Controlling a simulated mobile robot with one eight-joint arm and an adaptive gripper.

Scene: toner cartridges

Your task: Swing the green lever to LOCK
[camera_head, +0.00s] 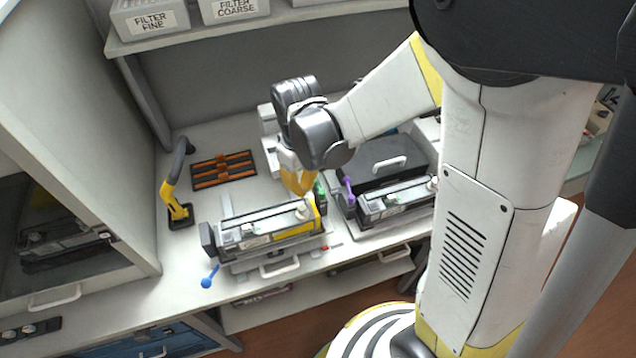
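The green lever (321,194) shows as a small green piece at the right end of the left toner cartridge (250,234). It stands roughly upright, and part of it is hidden behind the cartridge end and my gripper. My gripper (302,186) points down just left of the lever, above the right end of the cartridge. Its yellow fingers look close to the lever, but I cannot tell if they touch it. The wrist covers much of the hand, so its opening is unclear. No LOCK marking is readable.
A blue lever (209,277) sticks out at the cartridge's lower left. A purple lever (347,190) stands close right, beside a second cartridge (395,200). A yellow-black curved tool (176,190) and an orange-slatted tray (224,170) are at left. Filter bins (150,20) sit on the shelf above.

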